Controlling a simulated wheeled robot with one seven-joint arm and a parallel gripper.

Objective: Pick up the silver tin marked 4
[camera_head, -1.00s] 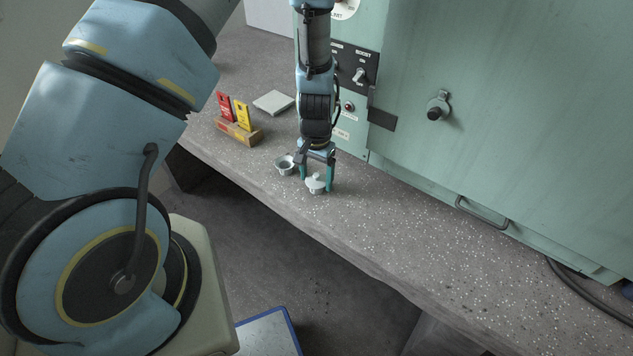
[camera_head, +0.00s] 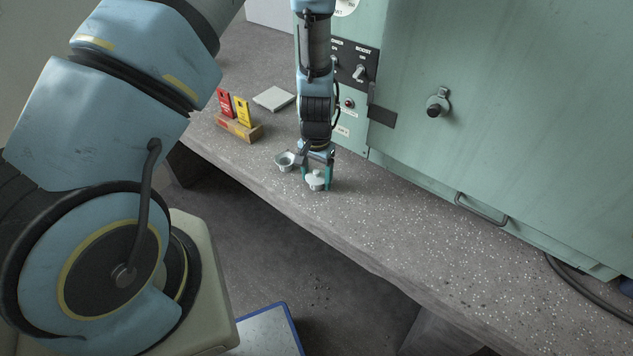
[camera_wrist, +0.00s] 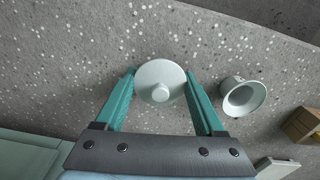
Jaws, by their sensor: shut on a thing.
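A pale grey round lidded pot (camera_head: 316,181) with a knob on top stands on the concrete bench (camera_head: 400,225). In the wrist view the pot (camera_wrist: 158,78) sits between the two teal fingers of my gripper (camera_wrist: 160,76). My gripper (camera_head: 318,180) points down and is shut on the pot, one finger on each side. I can read no number on the pot, and its underside is hidden. An open pale grey cup (camera_head: 284,161) stands just to the left, and in the wrist view the cup (camera_wrist: 243,97) is at the right, outside the fingers.
A wooden block (camera_head: 239,131) holding a red card and a yellow card stands further left on the bench. A flat grey slab (camera_head: 273,98) lies behind it. A green cabinet (camera_head: 500,120) with a handle rises behind.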

